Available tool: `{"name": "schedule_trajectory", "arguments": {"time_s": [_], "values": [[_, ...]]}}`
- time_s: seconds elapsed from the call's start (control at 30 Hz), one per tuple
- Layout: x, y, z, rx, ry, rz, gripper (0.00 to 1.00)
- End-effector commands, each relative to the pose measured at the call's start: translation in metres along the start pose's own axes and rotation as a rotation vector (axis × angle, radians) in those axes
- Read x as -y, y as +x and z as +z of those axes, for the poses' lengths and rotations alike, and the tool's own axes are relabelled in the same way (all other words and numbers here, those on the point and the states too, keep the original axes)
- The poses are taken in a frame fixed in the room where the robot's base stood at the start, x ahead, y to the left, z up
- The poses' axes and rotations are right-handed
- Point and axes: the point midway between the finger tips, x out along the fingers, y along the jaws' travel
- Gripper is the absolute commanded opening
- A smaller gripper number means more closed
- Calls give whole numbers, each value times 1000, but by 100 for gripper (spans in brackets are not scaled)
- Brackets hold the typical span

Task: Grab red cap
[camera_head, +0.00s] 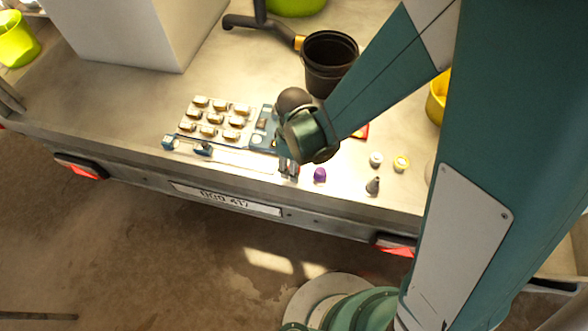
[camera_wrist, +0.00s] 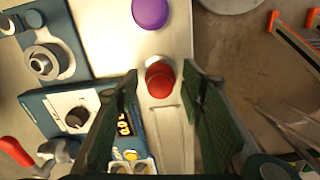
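The red cap (camera_wrist: 159,80) shows in the wrist view, on the pale metal surface between the tips of my two fingers. My gripper (camera_wrist: 160,90) is open, with one finger to each side of the cap and a visible gap on both sides. I cannot tell the exact height of the fingertips over the cap. In the head view my gripper (camera_head: 288,168) points down near the trailer's front edge, and the red cap is hidden there behind my gripper or wrist.
A purple cap (camera_wrist: 150,12) stands close by; it also shows in the head view (camera_head: 320,174). A blue panel with a knob (camera_wrist: 76,118) lies left of my fingers in the wrist view. A dark cone (camera_head: 373,185) and a black pot (camera_head: 329,62) stand on the trailer bed (camera_head: 240,70).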

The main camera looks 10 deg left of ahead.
Motion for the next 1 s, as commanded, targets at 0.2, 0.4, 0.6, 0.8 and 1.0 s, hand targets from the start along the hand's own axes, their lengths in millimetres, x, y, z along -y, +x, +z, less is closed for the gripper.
{"name": "schedule_trajectory", "arguments": {"time_s": [0.2,0.4,0.6,0.8,1.0], "values": [[0,11,0,0,0,0,39],[0,11,0,0,0,0,39],[0,11,0,0,0,0,39],[0,11,0,0,0,0,34],[0,11,0,0,0,0,18]]}}
